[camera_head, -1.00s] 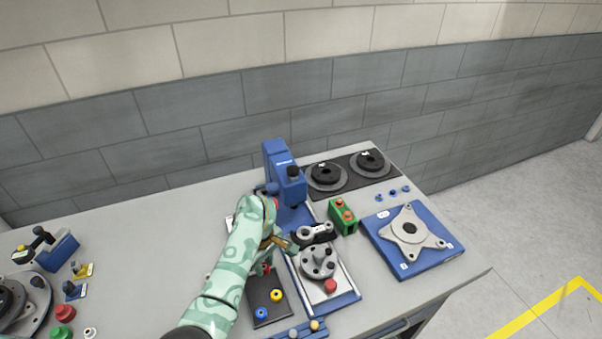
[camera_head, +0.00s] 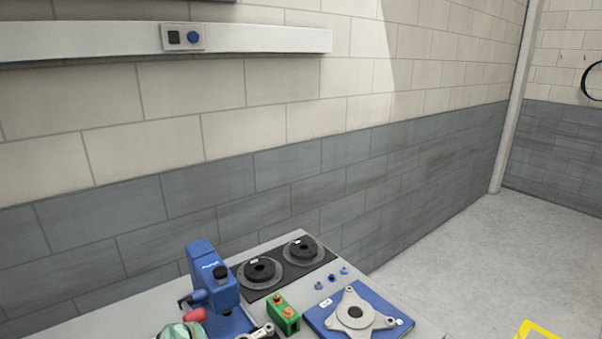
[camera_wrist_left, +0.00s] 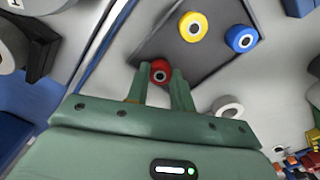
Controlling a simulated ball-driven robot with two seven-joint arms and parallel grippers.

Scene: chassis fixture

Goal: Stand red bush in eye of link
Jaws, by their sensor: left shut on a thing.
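The red bush (camera_wrist_left: 159,76) sits between the fingertips of my left gripper (camera_wrist_left: 160,80) in the left wrist view, and the gripper is shut on it. The fingers hold it close to the edge of a dark tray (camera_wrist_left: 165,40); whether it touches a surface is unclear. The grey link (camera_head: 265,329) shows only in part at the bottom of the head view, cut off by the frame. Only a piece of my green left arm shows there, not its gripper. My right gripper is in neither view.
The blue press (camera_head: 212,277), green block (camera_head: 283,314) and blue plate fixture (camera_head: 350,316) stand around the link.

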